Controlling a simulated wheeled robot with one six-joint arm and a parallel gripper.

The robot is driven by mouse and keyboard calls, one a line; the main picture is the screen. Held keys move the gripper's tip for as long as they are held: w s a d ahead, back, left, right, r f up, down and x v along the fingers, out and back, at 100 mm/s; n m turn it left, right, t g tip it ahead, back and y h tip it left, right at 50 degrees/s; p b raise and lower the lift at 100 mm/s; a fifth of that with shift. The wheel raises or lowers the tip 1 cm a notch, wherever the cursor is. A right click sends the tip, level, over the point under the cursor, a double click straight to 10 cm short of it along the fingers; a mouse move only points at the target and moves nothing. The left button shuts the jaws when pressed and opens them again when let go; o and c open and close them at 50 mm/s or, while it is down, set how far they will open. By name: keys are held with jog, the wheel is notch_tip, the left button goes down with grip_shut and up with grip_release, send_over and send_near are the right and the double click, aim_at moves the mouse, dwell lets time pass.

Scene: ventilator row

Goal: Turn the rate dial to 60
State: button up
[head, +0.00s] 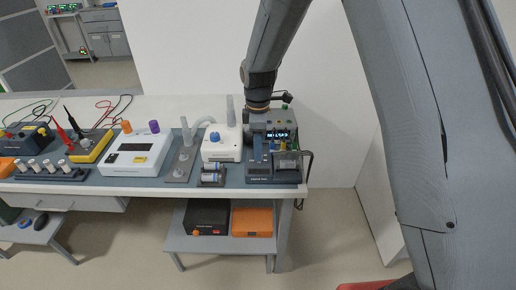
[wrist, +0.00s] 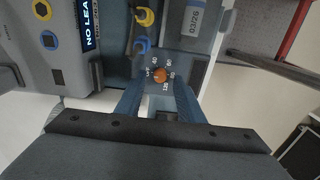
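The rate dial (wrist: 161,75) is a small round orange knob on a grey plate in the wrist view. I cannot tell which number the knob points at. My gripper (wrist: 158,90) has its two blue fingers apart, one to each side below the dial, with a gap between them. Contact with the knob does not show. In the head view my arm reaches down to the dark blue-grey machine (head: 260,172) at the bench's right end; the dial cannot be made out there.
In the wrist view a lit display (wrist: 87,28) and yellow and blue connectors lie left and above the dial. In the head view a white device (head: 221,152), bottles (head: 212,177) and a white box (head: 118,160) stand to the left.

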jog(key=shift+f, duration=0.45)
jog(key=shift+c, duration=0.5)
grip_shut()
